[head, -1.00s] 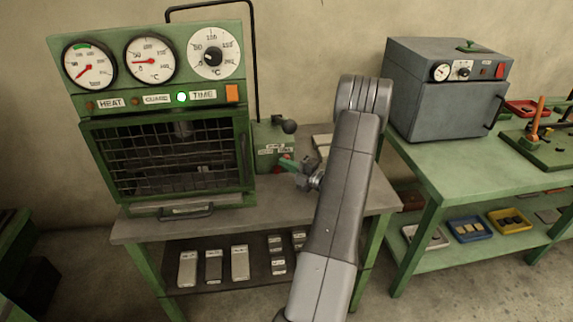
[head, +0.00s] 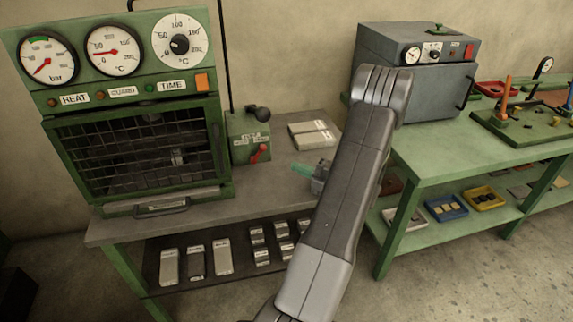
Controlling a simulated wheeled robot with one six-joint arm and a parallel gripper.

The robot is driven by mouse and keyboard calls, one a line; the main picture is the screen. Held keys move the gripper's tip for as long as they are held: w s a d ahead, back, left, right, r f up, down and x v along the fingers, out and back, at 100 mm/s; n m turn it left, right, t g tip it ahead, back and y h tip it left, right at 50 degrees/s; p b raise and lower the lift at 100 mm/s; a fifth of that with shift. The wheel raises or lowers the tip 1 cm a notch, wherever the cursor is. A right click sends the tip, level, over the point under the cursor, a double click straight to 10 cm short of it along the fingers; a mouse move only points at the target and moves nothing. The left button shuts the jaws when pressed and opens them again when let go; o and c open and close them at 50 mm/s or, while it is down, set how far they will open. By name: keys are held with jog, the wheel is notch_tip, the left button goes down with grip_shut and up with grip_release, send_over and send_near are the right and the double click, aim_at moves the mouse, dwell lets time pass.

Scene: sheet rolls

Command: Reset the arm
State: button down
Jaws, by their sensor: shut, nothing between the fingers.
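My grey arm rises through the middle of the view and bends down behind its upper link. My gripper (head: 304,170) shows only in part, left of the arm, over the grey bench top (head: 283,158). Its greenish fingertips point left and are shut with nothing between them. The rest of it is hidden behind the arm. The green control box (head: 240,126) with a red lever (head: 259,153) and a black knob (head: 262,114) stands to the left of the gripper, with a gap between.
A green press oven (head: 140,150) with dials and a mesh door stands on the bench at left. Light blocks (head: 314,134) lie behind the gripper. A grey oven (head: 400,75) sits on the green table (head: 450,143) at right. Labelled bars (head: 195,263) lie on the lower shelf.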

jog(key=shift+s+d, duration=0.2)
jog(key=shift+d, duration=0.1)
